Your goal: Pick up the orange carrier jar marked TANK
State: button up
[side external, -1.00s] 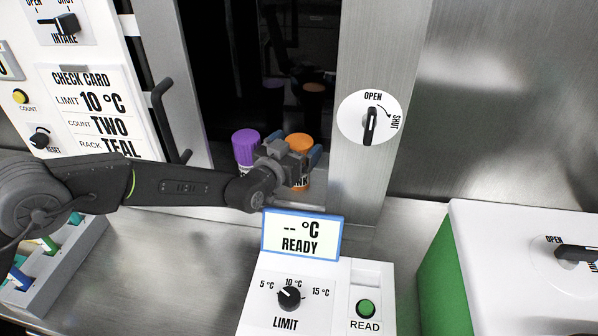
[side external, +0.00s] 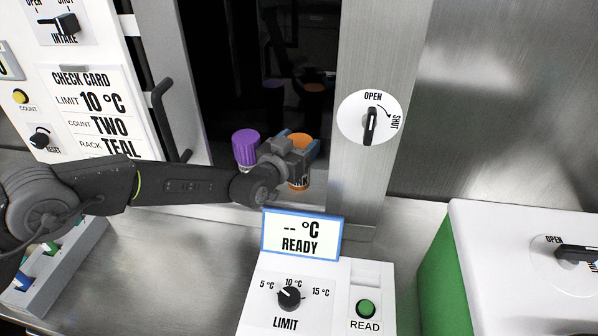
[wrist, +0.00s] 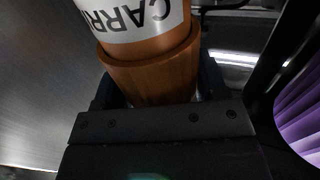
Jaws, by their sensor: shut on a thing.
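The orange jar (side external: 299,179) stands upright in the dark opening in the side external view, partly hidden by my gripper. In the wrist view the jar (wrist: 150,75) fills the top middle, with an orange band and a white label bearing letters that begin "CARR". My gripper (side external: 300,150) is shut on the jar, with its fingers on both sides of it. In the wrist view the finger tips are mostly hidden behind the jar and the gripper body.
A purple-capped jar (side external: 246,147) stands close to the left of my gripper. A steel post with an OPEN/SHUT dial (side external: 370,118) is on the right. A reader (side external: 301,236) showing "-- °C READY" stands in front. A vertical handle (side external: 163,110) is at the left.

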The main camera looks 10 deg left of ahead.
jog(key=shift+r, duration=0.1)
jog(key=c, duration=0.4)
